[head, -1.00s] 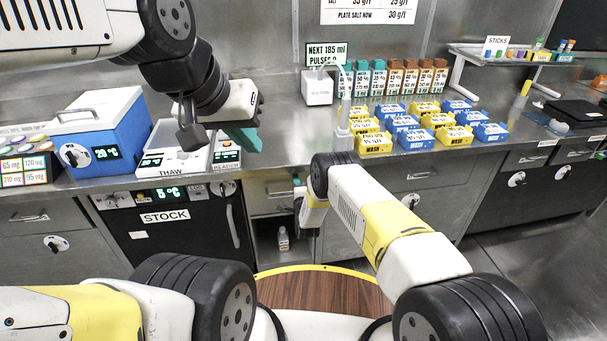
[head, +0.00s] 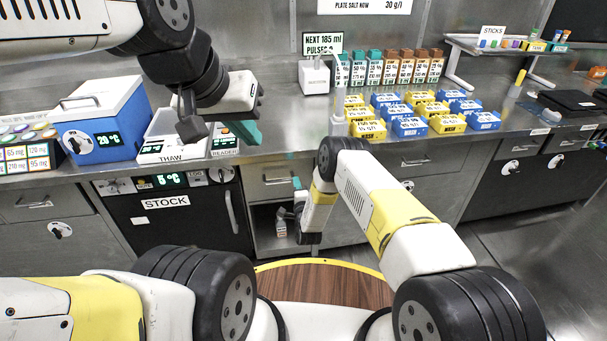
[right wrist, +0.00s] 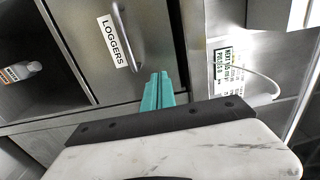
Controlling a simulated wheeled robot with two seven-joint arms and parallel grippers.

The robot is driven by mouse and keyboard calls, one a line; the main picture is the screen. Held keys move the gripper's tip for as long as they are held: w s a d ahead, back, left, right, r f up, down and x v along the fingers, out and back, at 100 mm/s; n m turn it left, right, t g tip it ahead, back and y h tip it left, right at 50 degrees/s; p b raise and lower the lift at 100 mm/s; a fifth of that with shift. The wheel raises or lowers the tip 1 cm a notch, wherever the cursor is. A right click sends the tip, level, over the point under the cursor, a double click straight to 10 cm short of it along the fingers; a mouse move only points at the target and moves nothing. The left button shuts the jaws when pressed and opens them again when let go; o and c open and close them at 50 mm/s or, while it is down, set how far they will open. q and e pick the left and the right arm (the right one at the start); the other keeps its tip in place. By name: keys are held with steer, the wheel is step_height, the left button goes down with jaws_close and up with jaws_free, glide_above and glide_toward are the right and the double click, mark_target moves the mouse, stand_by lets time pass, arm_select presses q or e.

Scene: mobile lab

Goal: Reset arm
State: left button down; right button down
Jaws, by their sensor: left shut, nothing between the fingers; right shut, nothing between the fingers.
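My left gripper (head: 248,134), with teal fingers, is at the upper left of the head view, over the counter by the reader unit. Its fingers are together and hold nothing. My right arm (head: 368,205) reaches forward from the lower right. My right gripper (head: 297,183) is mostly hidden behind its own wrist, in front of the cabinet below the counter. In the right wrist view its teal fingers (right wrist: 158,91) are together and empty, pointing at a drawer front (right wrist: 120,45) labelled LOGGERS.
The steel counter (head: 290,142) carries a blue cooler box (head: 92,122), a thaw unit (head: 170,140), a dispenser (head: 315,78) and rows of yellow and blue boxes (head: 408,127). An open cubby (head: 268,230) holds a small bottle (right wrist: 20,71). Floor is clear at right.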

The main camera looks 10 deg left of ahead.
steer(key=w+d+r+n+g, duration=0.1)
steer(key=w+d+r+n, duration=0.15)
steer(key=r, duration=0.65)
steer(key=w+d+r+n+g, duration=0.1)
steer(key=w+d+r, duration=0.15)
steer(key=r, duration=0.65)
steer(key=s+d+r+n+g+h, duration=0.1)
steer(key=s+d+r+n+g, duration=0.2)
steer(key=r, duration=0.6)
steer(key=s+d+r+n, duration=0.2)
steer(key=d+r, duration=0.3)
steer(key=r, duration=0.4)
steer(key=s+d+r+n+g, duration=0.1)
steer(key=s+d+r, duration=0.25)
steer(key=s, duration=0.25)
steer(key=s+d+r+n+g+h, duration=0.1)
steer(key=s+d+r, duration=0.1)
steer(key=s+r, duration=0.3)
steer(key=s+d+r+n+g, duration=0.1)
steer(key=s+d+r, duration=0.15)
steer(key=s, duration=0.35)
steer(key=s+d+n+g, duration=0.1)
steer(key=s+d+n, duration=0.1)
steer(key=s, duration=0.9)
steer(key=s+d+n+g, duration=0.2)
steer(key=s+d, duration=0.1)
steer(key=s, duration=0.9)
steer(key=shift+s+d+f+h, duration=0.15)
steer(key=shift+s+d+h, duration=0.05)
steer(key=shift+h, duration=0.2)
